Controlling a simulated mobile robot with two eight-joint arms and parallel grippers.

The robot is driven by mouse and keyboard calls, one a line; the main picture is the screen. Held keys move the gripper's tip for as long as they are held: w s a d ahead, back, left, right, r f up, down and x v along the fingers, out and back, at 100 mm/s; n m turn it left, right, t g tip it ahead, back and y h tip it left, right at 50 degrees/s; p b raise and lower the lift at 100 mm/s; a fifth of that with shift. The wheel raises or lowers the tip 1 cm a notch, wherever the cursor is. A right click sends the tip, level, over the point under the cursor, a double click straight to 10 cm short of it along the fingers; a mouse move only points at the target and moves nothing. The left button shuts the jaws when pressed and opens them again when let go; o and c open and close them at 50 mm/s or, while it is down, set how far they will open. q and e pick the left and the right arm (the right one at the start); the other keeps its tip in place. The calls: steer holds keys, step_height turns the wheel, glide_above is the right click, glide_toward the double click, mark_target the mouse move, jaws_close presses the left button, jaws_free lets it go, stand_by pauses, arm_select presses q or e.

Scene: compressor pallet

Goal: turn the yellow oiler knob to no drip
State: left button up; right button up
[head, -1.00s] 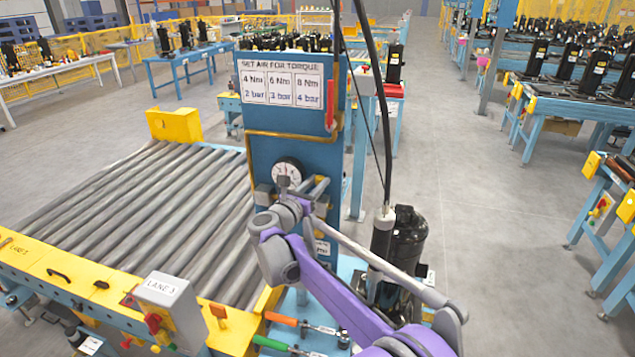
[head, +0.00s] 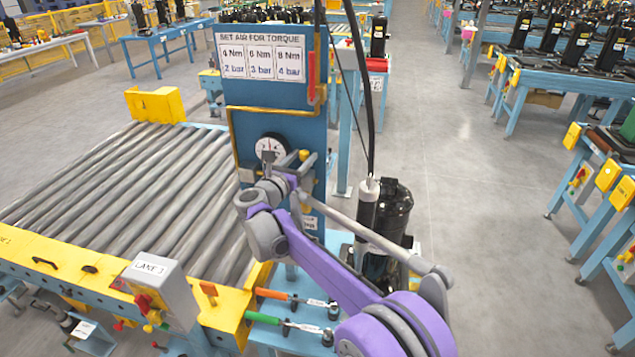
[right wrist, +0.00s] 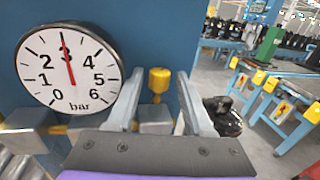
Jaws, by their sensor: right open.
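The yellow oiler knob (right wrist: 159,80) stands upright beside the pressure gauge in the right wrist view. It also shows small in the head view (head: 304,155), at the fingertips. My right gripper (right wrist: 158,88) is open, with one finger on each side of the knob and gaps visible on both sides. I see no contact with the knob. The gauge (right wrist: 70,70) has a white dial marked bar, and its red needle points to about 3. No drip marking is readable. My left gripper is not in view.
The blue panel (head: 270,105) carries a torque sign (head: 262,55) and a red lever. A roller conveyor (head: 130,185) lies left. A black compressor (head: 395,215) stands right of my arm. Orange and green handled tools (head: 270,294) lie below. The aisle at right is clear.

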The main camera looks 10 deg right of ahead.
steer(key=shift+d+n+t+y, duration=0.1)
steer(key=shift+n+t+y, duration=0.4)
steer(key=shift+y, duration=0.2)
steer(key=shift+s+d+n+t+y+b, duration=0.15)
steer(key=shift+n+t+y+b, duration=0.4)
steer(key=shift+n+y, duration=0.45)
steer(key=s+a+r+n+y, duration=0.1)
steer(key=s+a+n+y, duration=0.6)
steer(key=n, duration=1.1)
steer(key=s+a+r+n+y, duration=0.1)
steer(key=s+a+n+y, duration=0.6)
steer(key=n, duration=1)
steer(key=s+d+f+n+g+h, duration=0.45)
steer(key=s+f+n, duration=0.3)
steer(key=n, duration=0.65)
steer(key=s+d+n+g+h, duration=0.1)
steer(key=s+d+n+h, duration=0.2)
steer(key=d+n, duration=0.2)
steer(key=s+d+n+g+h, duration=0.2)
steer(key=s+d+n+h, duration=0.1)
steer(key=d, duration=0.5)
steer(key=shift+s+d+f+n+p, duration=0.2)
steer(key=shift+s+n+p, duration=0.25)
steer(key=shift+s+n, duration=0.55)
